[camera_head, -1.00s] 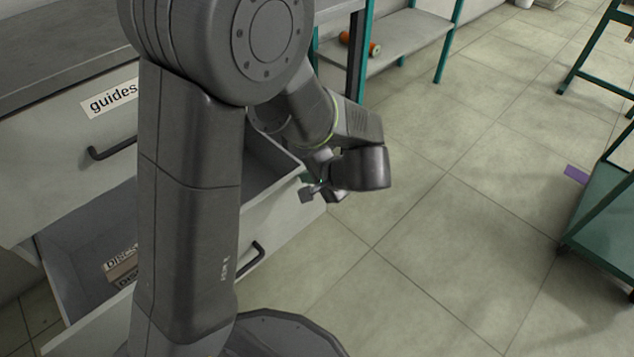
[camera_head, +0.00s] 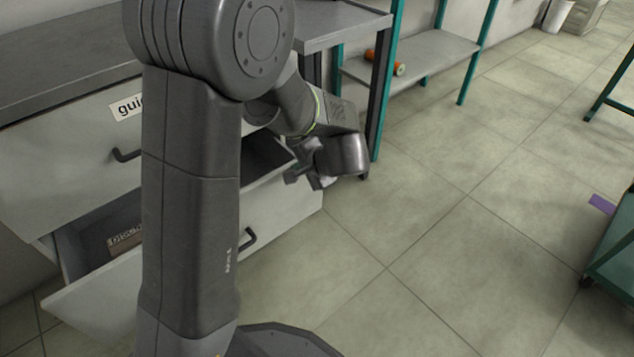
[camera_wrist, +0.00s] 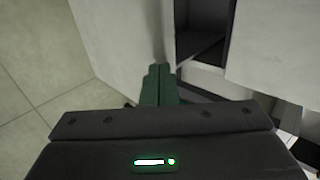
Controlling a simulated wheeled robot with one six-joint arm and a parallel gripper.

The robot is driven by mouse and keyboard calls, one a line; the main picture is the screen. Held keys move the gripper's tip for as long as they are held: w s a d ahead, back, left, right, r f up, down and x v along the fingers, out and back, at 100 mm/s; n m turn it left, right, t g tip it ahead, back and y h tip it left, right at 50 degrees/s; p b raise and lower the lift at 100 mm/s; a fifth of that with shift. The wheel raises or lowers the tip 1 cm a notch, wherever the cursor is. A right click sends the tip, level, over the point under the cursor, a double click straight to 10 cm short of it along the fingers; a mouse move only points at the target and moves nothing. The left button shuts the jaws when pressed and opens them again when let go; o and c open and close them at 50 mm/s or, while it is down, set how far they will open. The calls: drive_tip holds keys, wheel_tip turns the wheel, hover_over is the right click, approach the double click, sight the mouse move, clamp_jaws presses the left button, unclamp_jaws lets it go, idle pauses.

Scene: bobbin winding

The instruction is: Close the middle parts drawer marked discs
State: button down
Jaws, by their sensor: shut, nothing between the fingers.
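The middle drawer (camera_head: 285,212) is pale grey with a dark handle (camera_head: 248,240). It stands partly open below the drawer marked guides, and my arm hides its middle. A box marked discs (camera_head: 125,238) lies inside at the left. My gripper (camera_head: 292,177) is at the right end of the drawer front, near its top edge. In the wrist view its green fingers (camera_wrist: 158,84) are together and empty, beside a pale panel (camera_wrist: 115,38) with a dark opening past it. I cannot tell whether they touch the panel.
The drawer marked guides (camera_head: 70,145) looks shut and has its own handle (camera_head: 125,155). A teal-framed shelf (camera_head: 425,55) with an orange spool (camera_head: 398,68) stands beyond the cabinet. A teal cart (camera_head: 615,245) is at far right.

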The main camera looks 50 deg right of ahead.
drive_tip(key=w+d, duration=0.3)
drive_tip(key=w, duration=0.9)
drive_tip(key=shift+w, duration=0.15)
drive_tip(key=shift+f, duration=0.1)
